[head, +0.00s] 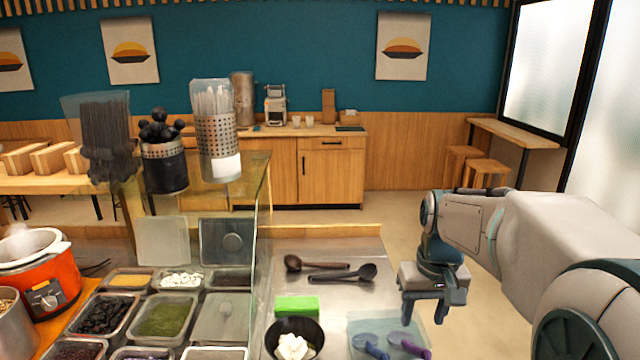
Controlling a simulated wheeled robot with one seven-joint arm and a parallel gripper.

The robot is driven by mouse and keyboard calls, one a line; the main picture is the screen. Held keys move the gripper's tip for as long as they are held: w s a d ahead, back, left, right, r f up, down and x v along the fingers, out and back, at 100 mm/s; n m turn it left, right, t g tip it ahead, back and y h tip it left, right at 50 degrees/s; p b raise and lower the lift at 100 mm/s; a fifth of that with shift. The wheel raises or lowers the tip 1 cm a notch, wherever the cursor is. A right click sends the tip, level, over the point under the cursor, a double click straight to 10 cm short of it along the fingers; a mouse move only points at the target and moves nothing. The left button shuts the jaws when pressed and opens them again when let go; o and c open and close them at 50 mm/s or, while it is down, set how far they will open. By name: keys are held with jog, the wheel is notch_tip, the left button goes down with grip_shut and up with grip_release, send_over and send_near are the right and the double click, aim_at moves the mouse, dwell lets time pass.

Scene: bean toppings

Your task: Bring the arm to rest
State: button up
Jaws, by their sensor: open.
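My gripper (425,308) points down over the right edge of the steel counter. Its two fingers are apart and nothing shows between them. My arm (540,230) reaches in from the right side of the view. A black bowl (316,333) with white pieces (292,346) in it stands on the counter left of my gripper. A blue scoop (369,345) and a purple scoop (408,344) lie on a pale tray (357,323) just below my gripper in the picture.
Two dark ladles (340,274) and a green block (296,305) lie on the steel counter (325,296). Topping trays (166,317), a glass guard (262,215) and an orange cooker (40,290) stand to the left. Open floor (400,220) lies behind my gripper, with wooden stools (487,172) farther back.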

jog(key=s+a+f+t, duration=0.1)
jog(key=s+a, duration=0.1)
jog(key=s, duration=0.5)
jog(key=s+a+f+t, duration=0.1)
jog(key=s+a+f, duration=0.1)
jog(key=s, duration=0.5)
jog(key=shift+a, duration=0.7)
